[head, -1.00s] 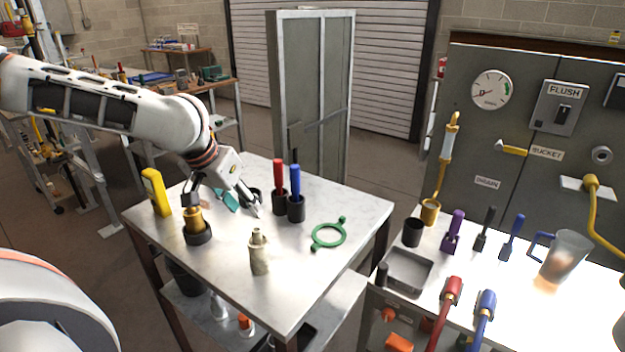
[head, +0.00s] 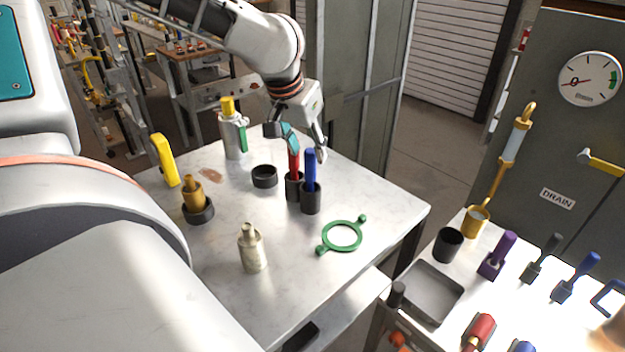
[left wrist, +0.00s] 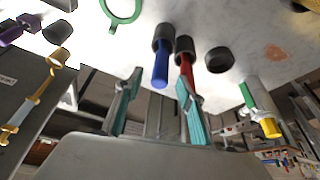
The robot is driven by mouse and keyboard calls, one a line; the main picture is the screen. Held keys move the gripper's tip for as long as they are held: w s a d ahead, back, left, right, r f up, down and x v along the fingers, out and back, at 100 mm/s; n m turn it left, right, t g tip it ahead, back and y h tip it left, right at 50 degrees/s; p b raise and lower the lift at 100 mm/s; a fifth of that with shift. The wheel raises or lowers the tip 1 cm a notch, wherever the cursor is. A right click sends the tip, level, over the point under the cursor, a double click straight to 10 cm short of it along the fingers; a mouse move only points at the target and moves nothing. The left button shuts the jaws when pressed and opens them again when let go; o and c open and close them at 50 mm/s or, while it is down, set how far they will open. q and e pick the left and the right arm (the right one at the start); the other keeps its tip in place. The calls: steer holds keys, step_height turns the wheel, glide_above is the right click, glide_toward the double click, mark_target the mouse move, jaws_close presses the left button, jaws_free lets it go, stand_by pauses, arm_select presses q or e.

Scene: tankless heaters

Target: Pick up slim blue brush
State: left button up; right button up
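A slim blue-handled brush (head: 310,170) stands upright in a black cup (head: 311,203) on the metal table. A red-handled brush (head: 294,163) stands in another black cup just left of it. My left gripper (head: 308,153) is open above and around the tops of these handles. In the left wrist view, the blue handle (left wrist: 161,68) lies between my two spread teal-padded fingers (left wrist: 158,88). The red handle (left wrist: 186,70) is close to the right finger there; I cannot tell whether they touch. My right gripper is not in view.
A green ring (head: 342,236), a pale bottle (head: 252,250), a brass piece in a black cup (head: 198,211), an empty black ring (head: 264,177), a yellow block (head: 165,160) and a silver canister (head: 232,138) share the table. A bench with a grey tray (head: 434,293) stands right.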

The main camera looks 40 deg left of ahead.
mark_target(310, 160)
arm_select(q)
steer(key=b+x, duration=0.1)
steer(key=x, duration=0.3)
steer(key=shift+s+f, duration=0.1)
steer(key=shift+s, duration=0.05)
steer(key=shift+w+a+f, duration=0.1)
steer(key=shift+w+f, duration=0.2)
steer(key=shift+f, duration=0.1)
jaws_close()
steer(key=shift+r, duration=0.15)
